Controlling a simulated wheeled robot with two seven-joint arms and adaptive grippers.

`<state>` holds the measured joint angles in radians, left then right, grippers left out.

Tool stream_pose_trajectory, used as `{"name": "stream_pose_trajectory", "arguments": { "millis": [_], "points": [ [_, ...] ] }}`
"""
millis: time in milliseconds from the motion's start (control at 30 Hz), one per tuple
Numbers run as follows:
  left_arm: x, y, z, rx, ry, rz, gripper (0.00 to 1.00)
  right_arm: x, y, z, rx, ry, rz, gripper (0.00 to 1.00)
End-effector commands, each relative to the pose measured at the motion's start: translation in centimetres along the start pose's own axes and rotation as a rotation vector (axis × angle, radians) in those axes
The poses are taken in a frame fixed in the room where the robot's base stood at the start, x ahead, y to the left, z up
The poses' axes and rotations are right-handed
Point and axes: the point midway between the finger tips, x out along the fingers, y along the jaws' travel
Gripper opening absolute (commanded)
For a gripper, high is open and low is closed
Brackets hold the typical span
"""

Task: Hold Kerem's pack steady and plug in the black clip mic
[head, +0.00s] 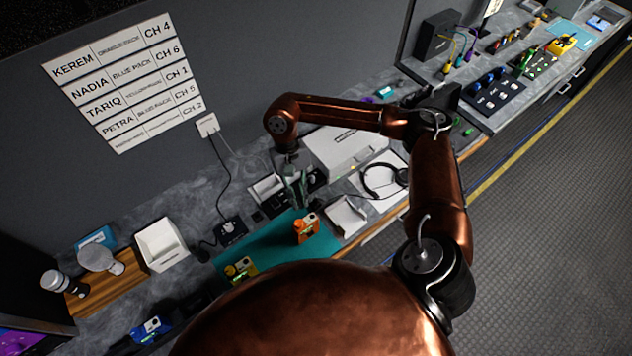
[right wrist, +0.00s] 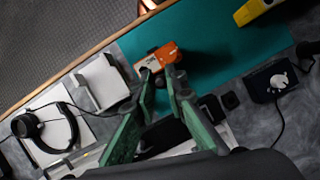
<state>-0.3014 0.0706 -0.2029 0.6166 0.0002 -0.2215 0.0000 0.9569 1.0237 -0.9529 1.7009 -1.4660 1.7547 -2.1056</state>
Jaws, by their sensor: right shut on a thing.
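Kerem's orange pack (head: 306,228) stands on the teal mat (head: 275,245). The wall list pairs Kerem with the orange pack and CH 4. My right gripper (head: 300,195) reaches down just behind the pack. In the right wrist view the orange pack (right wrist: 163,55) is right at the gripper's fingertips (right wrist: 161,77). The gripper is shut on a small dark thing, apparently the black clip mic's plug (right wrist: 160,80); it is mostly hidden by the fingers. I cannot tell whether it touches the pack's socket. My left gripper is not in view.
A yellow pack (head: 240,268) lies on the mat's left end. A black box with a cable (head: 230,230), a white tray (head: 347,215), headphones (head: 383,180) and a white case (head: 345,148) stand close around. A blue pack (head: 150,328) is at the lower left.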

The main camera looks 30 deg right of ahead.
Motion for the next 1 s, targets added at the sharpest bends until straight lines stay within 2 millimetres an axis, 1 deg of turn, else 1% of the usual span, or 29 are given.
{"name": "stream_pose_trajectory", "arguments": {
  "millis": [33,100,200,300,400,500,667,1000],
  "points": [
    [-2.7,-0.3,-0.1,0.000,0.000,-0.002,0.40,-1.6,0.6,1.1,0.057,-0.002,-0.024,0.00],
    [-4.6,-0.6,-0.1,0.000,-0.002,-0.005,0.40,-2.4,1.1,1.9,0.141,-0.003,-0.060,0.00],
    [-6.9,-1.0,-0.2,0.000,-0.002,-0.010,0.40,-3.4,1.8,2.8,0.254,-0.005,-0.103,0.00],
    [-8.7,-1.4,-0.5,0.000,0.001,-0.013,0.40,-4.1,2.4,3.4,0.349,-0.007,-0.136,0.00],
    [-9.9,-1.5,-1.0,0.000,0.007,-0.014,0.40,-4.5,2.8,3.8,0.417,-0.010,-0.160,0.00],
    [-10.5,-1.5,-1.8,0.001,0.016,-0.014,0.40,-4.7,3.0,4.0,0.459,-0.010,-0.173,0.00],
    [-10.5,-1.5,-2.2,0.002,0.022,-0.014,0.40,-4.3,3.1,3.9,0.479,-0.012,-0.179,0.00],
    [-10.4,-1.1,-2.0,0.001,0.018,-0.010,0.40,-2.1,3.0,3.0,0.475,-0.012,-0.179,0.00]
  ]
}}
